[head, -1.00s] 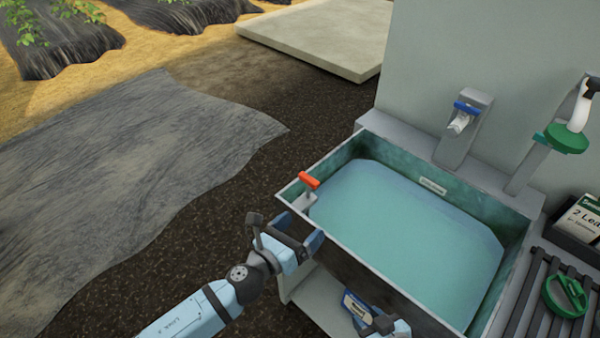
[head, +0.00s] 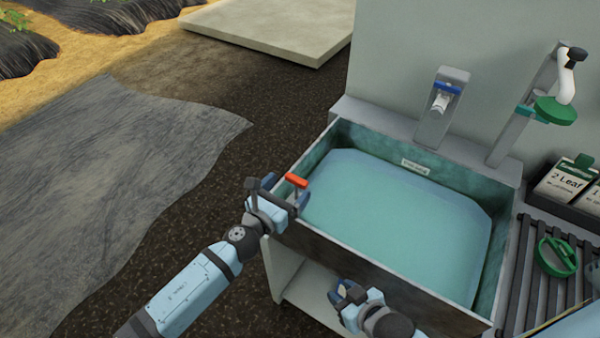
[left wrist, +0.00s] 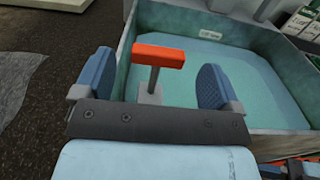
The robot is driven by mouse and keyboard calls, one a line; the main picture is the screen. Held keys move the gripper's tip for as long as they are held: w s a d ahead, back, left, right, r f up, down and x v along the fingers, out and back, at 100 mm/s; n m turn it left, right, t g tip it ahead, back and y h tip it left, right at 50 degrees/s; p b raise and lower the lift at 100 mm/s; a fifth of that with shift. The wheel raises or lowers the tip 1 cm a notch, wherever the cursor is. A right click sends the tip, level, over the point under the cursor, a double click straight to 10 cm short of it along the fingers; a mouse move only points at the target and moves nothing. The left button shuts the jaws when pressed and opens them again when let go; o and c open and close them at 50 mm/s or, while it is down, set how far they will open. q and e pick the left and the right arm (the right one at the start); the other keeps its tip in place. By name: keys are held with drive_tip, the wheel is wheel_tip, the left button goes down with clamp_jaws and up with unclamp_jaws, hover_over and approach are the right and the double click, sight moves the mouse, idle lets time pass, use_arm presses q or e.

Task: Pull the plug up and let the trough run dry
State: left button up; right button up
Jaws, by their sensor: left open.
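The trough (head: 470,317) is a dark-walled basin holding teal water (head: 400,215). The plug's orange T-shaped handle (head: 297,181) stands on a grey stem at the trough's left end. In the left wrist view the orange handle (left wrist: 158,56) stands upright between the fingers, with the stem below it. My left gripper (head: 284,199) is open at the trough's left corner, its fingers either side of the handle; I cannot tell whether they touch it. My right gripper (head: 344,293) is low in front of the trough; its jaw opening is unclear.
A blue-handled tap (head: 440,100) stands behind the trough. A green valve with a white pipe (head: 556,110) is to its right. A slatted rack (head: 530,285) with a green looped tool (head: 558,257) and leaflet boxes (head: 560,185) lies at the right. Open ground is at the left.

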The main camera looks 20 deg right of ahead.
sight(294, 181)
use_arm(q)
drive_tip(key=x, duration=0.5)
drive_tip(key=shift+w+d+b, duration=0.1)
drive_tip(key=shift+d+b, duration=0.05)
drive_tip(key=shift+b, duration=0.15)
drive_tip(key=shift+w+d, duration=0.25)
drive_tip(key=shift+c, duration=0.4)
drive_tip(key=c, duration=1.2)
wheel_tip(294, 181, up, 5)
drive_tip(key=p, duration=0.4)
drive_tip(key=shift+f, duration=0.1)
drive_tip(key=o, duration=1.3)
drive_tip(key=shift+a, duration=0.1)
